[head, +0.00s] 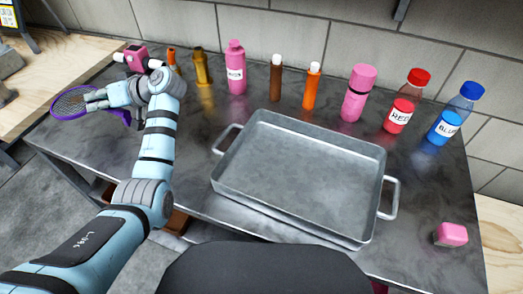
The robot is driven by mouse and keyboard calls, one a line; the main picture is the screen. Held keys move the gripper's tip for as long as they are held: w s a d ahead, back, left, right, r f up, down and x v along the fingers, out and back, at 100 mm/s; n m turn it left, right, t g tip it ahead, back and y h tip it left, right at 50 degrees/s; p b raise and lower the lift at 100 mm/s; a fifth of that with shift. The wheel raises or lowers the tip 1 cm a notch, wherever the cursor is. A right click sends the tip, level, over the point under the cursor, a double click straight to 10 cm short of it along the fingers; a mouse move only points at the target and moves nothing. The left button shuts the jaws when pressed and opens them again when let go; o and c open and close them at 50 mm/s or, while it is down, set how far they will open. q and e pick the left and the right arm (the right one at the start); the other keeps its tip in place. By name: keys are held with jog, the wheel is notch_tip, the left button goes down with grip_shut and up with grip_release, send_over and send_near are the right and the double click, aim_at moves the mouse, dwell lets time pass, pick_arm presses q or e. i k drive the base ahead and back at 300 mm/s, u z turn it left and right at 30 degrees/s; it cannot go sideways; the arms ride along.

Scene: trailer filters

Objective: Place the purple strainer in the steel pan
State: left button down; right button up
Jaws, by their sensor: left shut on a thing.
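The purple strainer (70,103) is at the far left of the head view, at the left end of the dark table. Its round mesh bowl has a purple rim, and a purple part shows beyond my wrist. My left gripper (97,99) is shut on the strainer, at the right side of its rim. My wrist hides part of the strainer. I cannot tell whether it touches the table. The steel pan (300,165) is a grey rectangular tray with two side handles, in the middle of the table, and it is empty. My right gripper is not in view.
Several bottles stand along the back, including a pink one (236,70), an orange one (311,86), a red-labelled one (406,101) and a blue-labelled one (454,114). A pink block (451,234) lies at the right. Clear tabletop lies between my left arm and the pan.

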aim_at(273, 181)
jog(key=u, duration=0.7)
jog(key=k, duration=2.15)
jog(key=z, duration=1.15)
jog(key=i, duration=1.7)
